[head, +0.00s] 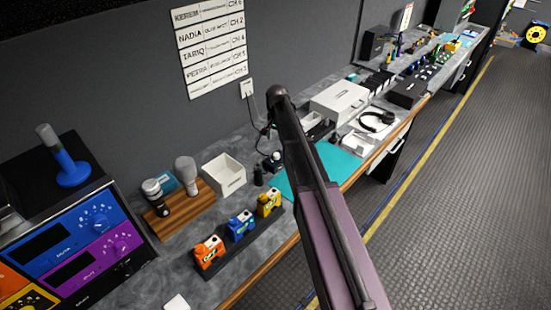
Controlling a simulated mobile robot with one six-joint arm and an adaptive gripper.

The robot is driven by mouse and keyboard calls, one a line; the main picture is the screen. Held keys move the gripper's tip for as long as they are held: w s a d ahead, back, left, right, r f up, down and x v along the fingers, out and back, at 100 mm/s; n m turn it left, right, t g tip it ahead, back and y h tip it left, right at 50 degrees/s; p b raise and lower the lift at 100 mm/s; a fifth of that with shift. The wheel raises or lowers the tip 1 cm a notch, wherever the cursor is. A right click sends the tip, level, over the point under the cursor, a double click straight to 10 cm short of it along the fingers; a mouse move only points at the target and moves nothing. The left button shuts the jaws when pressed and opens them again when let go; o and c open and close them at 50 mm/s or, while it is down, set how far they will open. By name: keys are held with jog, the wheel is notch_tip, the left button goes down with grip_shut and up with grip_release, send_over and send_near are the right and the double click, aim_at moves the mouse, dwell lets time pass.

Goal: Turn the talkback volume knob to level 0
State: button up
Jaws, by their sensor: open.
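A control panel (80,262) stands at the lower left, with coloured sections. One round knob (98,221) sits in the blue section and another knob (122,245) in the purple section, each with small marks around it. Part of a yellow section (30,299) shows at the bottom left edge, cut off by the frame. Which knob is the talkback volume, and the level each points to, is too small to tell. My arm crosses the middle of the view, but my gripper does not show.
A blue-and-grey upright object (68,165) stands on top of the panel housing. To the right are a wooden board (178,218) with microphones, a white box (224,175) and a dark rack (243,243) of coloured packs. The floor (450,170) at right is clear.

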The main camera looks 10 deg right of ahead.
aim_at(277, 154)
jog(key=shift+f+b, duration=3.9)
jog(key=shift+f, duration=0.35)
grip_shut()
jog(key=shift+a, duration=0.25)
jog(key=shift+d, duration=0.2)
